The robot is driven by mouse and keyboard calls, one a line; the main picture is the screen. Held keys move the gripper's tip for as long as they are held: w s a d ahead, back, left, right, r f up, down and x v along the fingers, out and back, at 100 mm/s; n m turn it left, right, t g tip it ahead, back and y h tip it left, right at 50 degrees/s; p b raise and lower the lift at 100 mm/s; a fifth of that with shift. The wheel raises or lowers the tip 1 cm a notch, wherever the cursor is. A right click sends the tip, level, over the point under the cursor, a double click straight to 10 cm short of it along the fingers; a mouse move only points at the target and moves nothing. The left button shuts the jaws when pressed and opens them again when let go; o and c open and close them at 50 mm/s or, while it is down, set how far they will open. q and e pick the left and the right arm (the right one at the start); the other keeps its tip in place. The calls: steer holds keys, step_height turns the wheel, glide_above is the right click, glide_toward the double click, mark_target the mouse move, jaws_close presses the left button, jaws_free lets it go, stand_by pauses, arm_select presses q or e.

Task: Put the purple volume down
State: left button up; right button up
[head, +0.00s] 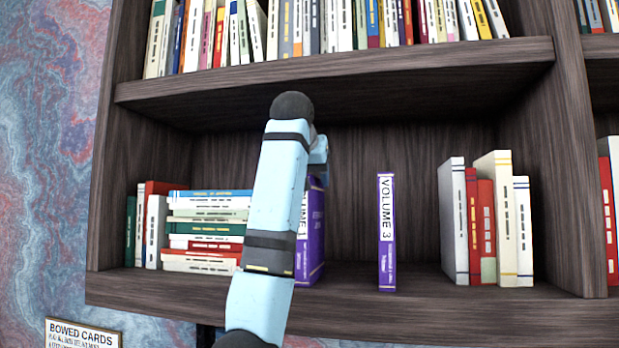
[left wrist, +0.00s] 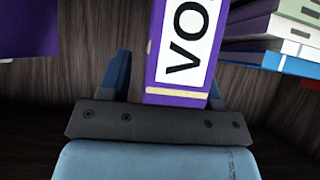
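One purple volume (head: 314,235) with a white label stands upright on the middle shelf, partly hidden behind my left arm. Its label reads "...UME" and its number is unclear. In the left wrist view the purple volume (left wrist: 178,70) shows the letters "VO" close to the gripper. My left gripper (left wrist: 168,80) has a finger on either side of the volume's top end, with a gap showing at the left finger, so it looks open. In the head view the gripper is mostly hidden by the arm. My right gripper is not in view.
A purple book marked Volume 3 (head: 386,232) stands alone to the right. A stack of lying books (head: 208,230) is close on the left. Upright books (head: 487,222) stand further right. The upper shelf (head: 340,75) hangs above my arm. Bare shelf lies around Volume 3.

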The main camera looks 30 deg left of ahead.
arm_select(q)
steer(key=shift+r, duration=0.2)
steer(key=shift+s+r+b, duration=0.1)
steer(key=shift+s+b, duration=0.1)
steer(key=shift+b, duration=0.1)
steer(key=shift+d+b+v, duration=0.25)
steer(key=shift+b+v, duration=0.95)
steer(key=shift+v, duration=0.05)
steer(key=b+v, duration=0.2)
steer(key=v, duration=0.7)
steer(key=shift+a, duration=0.2)
